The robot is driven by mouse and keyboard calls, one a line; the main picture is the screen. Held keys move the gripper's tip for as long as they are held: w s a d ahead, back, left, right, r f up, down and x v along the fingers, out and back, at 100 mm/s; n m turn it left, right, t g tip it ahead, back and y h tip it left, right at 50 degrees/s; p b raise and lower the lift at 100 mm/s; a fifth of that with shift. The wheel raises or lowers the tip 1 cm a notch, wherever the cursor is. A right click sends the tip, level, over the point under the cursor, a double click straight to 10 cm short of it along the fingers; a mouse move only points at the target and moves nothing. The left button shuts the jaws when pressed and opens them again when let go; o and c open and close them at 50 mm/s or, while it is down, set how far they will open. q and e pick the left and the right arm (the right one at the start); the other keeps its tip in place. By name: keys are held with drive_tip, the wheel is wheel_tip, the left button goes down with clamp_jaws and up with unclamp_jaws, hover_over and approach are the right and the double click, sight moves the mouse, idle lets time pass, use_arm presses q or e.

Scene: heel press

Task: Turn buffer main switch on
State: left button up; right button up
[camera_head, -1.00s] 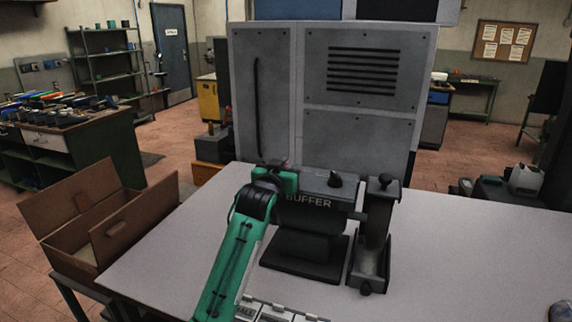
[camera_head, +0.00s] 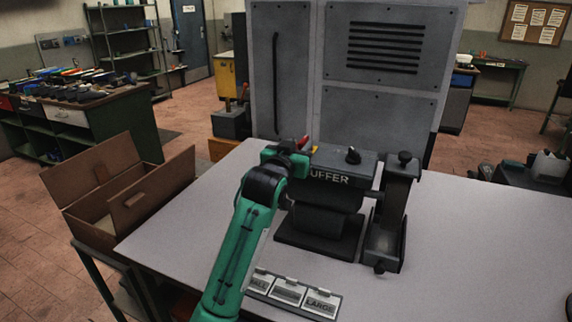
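The buffer (camera_head: 322,205) is a dark grey machine on the table, its lettering partly covered by my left arm. A small red part (camera_head: 304,142) and a yellow bit (camera_head: 314,149) show at the housing's left end, beside my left gripper (camera_head: 290,153). I cannot tell which of these is the main switch. My green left arm reaches up from the bottom to that end. The wrist hides the fingertips, so their opening and any contact are unclear. My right gripper is not seen.
A black upright fixture (camera_head: 390,215) stands right of the buffer. Labelled plates (camera_head: 290,292) lie in front. An open brown box (camera_head: 125,195) is left of the table (camera_head: 480,255). A grey cabinet (camera_head: 380,110) rises behind. The table's right side is mostly clear.

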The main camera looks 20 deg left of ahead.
use_arm(q)
drive_tip(key=s+b, duration=0.1)
drive_tip(key=s, duration=0.8)
drive_tip(key=shift+s+a+b, duration=0.2)
drive_tip(key=shift+b, duration=0.2)
drive_tip(key=shift+s, duration=0.1)
